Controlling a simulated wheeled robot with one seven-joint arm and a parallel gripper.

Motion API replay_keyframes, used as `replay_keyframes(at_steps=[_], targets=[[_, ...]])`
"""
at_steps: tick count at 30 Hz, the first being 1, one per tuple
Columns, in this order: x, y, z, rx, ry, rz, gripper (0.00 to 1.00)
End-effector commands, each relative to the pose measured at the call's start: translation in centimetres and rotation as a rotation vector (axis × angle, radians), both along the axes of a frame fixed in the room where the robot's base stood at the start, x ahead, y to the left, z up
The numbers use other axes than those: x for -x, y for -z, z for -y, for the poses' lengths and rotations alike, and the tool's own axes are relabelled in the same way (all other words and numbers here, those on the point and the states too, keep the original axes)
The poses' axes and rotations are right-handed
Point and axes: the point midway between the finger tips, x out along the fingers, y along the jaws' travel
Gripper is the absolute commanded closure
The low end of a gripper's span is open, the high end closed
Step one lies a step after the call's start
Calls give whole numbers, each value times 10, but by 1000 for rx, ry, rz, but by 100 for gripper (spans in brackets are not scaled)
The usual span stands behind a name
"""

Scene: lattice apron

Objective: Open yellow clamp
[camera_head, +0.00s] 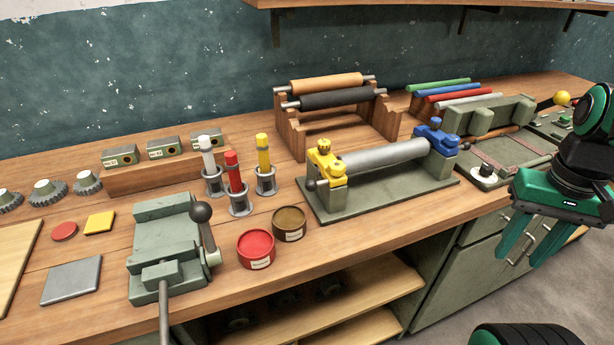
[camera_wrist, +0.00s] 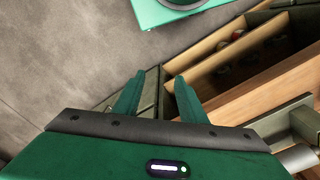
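The yellow clamp (camera_head: 326,165) sits at the left end of a green roller stand (camera_head: 385,192), over the near end of a grey roller (camera_head: 385,155). It looks closed down on the roller end, but I cannot tell for sure. A blue clamp (camera_head: 437,137) holds the stand's right end. My gripper (camera_head: 522,243) hangs at the right, in front of the bench edge, well away from the yellow clamp. Its two green fingers point down and are apart, with nothing between them; the wrist view shows the same gap (camera_wrist: 158,98).
A red tin (camera_head: 256,249) and a brown tin (camera_head: 289,223) stand left of the roller stand. Colored tubes in holders (camera_head: 236,185) stand behind them. A vise (camera_head: 168,245) is at the front left. A rack with two rollers (camera_head: 333,105) stands behind. Open shelves lie below the bench.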

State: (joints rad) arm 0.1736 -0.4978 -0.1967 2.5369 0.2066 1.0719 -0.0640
Motion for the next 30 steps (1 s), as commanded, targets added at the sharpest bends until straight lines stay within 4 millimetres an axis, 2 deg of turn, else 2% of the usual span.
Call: replay_keyframes(at_steps=[4, 8, 11, 14, 15, 18, 21, 24, 27, 30], targets=[[-49, -25, -17, 47, -254, 0, 62], [-97, -52, -56, 93, -540, 5, 62], [-130, -72, -97, 123, -761, 14, 62], [-154, -90, -148, 148, -982, 24, 62], [-162, -97, -171, 157, -1070, 30, 62], [-173, -113, -228, 174, -1278, 43, 62], [-175, -126, -279, 186, -1455, 57, 62], [-171, -135, -319, 192, -1588, 67, 62], [-166, -140, -344, 196, -1673, 74, 62], [-164, -141, -356, 197, -1714, 76, 62]])
